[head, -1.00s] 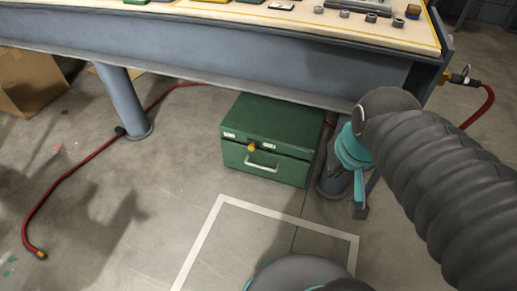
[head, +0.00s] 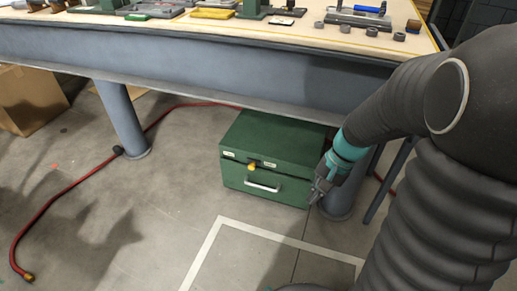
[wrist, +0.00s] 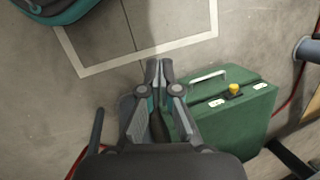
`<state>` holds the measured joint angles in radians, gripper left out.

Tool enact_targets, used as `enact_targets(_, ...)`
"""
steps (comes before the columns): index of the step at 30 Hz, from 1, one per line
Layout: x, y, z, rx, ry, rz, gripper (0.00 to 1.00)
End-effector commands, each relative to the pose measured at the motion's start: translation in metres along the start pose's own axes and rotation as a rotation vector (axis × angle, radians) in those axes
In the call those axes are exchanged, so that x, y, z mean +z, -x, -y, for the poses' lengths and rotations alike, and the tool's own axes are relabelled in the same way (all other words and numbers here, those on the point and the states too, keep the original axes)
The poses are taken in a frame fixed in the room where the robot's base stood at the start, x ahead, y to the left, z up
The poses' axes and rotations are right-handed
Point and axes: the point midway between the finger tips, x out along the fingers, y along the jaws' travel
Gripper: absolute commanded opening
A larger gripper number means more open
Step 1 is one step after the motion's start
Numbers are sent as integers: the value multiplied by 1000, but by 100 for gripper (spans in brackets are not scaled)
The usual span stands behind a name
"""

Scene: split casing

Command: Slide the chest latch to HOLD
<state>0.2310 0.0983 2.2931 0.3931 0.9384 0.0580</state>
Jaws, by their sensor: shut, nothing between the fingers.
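A green chest (head: 270,150) stands on the floor under the workbench. It has a silver handle (head: 262,187) on its front. The latch (head: 252,167) is a yellow knob on a dark slot between two white labels near the lid's front edge. The labels are too small to read. The latch knob sits nearer the left label in the head view. The chest (wrist: 232,128) and the yellow latch knob (wrist: 234,88) also show in the wrist view. My gripper (head: 314,200) is shut and empty, at the chest's right front corner. In the wrist view, my gripper (wrist: 158,66) is apart from the latch.
The workbench (head: 200,62) overhangs the chest, with legs on both sides and parts on top. A red hose (head: 60,195) runs along the floor at the left and behind the chest. A cardboard box (head: 30,98) stands far left. Floor before the chest is clear, with white tape lines (head: 205,250).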

Motion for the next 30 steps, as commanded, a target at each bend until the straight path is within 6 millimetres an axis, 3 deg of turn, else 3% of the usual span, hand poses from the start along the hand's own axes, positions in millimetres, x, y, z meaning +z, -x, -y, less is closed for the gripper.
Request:
enact_targets(14,-72,-88,22,-222,-462,231,0)
enact_targets(24,-146,-142,48,-452,-892,388,0)
enact_targets(27,-174,-142,65,-549,-1024,429,0)
enact_targets(30,-196,-126,83,-646,-1115,451,0)
